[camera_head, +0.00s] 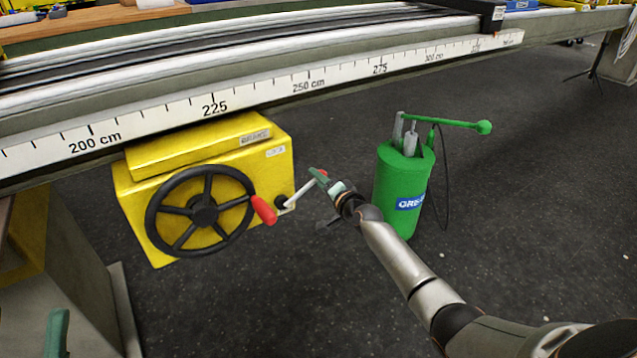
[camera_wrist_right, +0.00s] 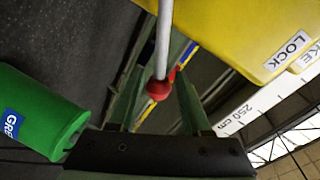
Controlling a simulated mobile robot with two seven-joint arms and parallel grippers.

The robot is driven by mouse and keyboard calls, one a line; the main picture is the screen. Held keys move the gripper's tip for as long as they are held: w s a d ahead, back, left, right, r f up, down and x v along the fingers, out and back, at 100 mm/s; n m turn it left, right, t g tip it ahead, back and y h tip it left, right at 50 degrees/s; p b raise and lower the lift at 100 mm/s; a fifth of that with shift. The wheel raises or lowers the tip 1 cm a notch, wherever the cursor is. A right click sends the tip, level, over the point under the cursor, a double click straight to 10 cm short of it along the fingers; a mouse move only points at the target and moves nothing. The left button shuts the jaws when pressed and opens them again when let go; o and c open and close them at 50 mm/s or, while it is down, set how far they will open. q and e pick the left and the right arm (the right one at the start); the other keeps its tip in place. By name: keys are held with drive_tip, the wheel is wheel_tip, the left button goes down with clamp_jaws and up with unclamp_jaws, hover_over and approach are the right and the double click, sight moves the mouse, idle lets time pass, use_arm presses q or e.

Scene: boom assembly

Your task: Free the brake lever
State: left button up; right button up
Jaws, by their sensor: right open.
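The brake lever (camera_head: 304,192) is a pale rod coming out of the right side of the yellow box (camera_head: 140,185) and slanting up to the right. In the right wrist view the rod (camera_wrist_right: 164,40) ends in a red knob (camera_wrist_right: 159,89). My right gripper (camera_head: 320,181) is open at the lever's outer end. In its wrist view the knob shows between the two green fingers (camera_wrist_right: 158,100); I cannot tell whether either finger touches it. In the head view the gripper mostly hides the knob. A green finger of my left gripper (camera_head: 57,332) shows at the bottom left; its opening is out of sight.
A black handwheel (camera_head: 203,209) with a red handle (camera_head: 263,209) is on the box front, left of the lever. A green grease pump (camera_head: 402,190) stands behind my right wrist. A beam with a centimetre scale (camera_head: 250,96) runs above the box. Dark floor lies open in front.

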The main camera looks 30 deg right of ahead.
drive_tip(key=shift+s+a+f, duration=0.1)
drive_tip(key=shift+a+f, duration=0.05)
use_arm(q)
wheel_tip(320, 180, up, 7)
drive_tip(key=p, duration=0.6)
drive_tip(key=shift+s+a+m+p, duration=0.15)
drive_tip(key=shift+a+m+p, duration=0.15)
drive_tip(key=shift+a, duration=0.1)
use_arm(e)
drive_tip(key=s+r, duration=0.2)
drive_tip(key=s, duration=1)
drive_tip(key=shift+r, duration=0.15)
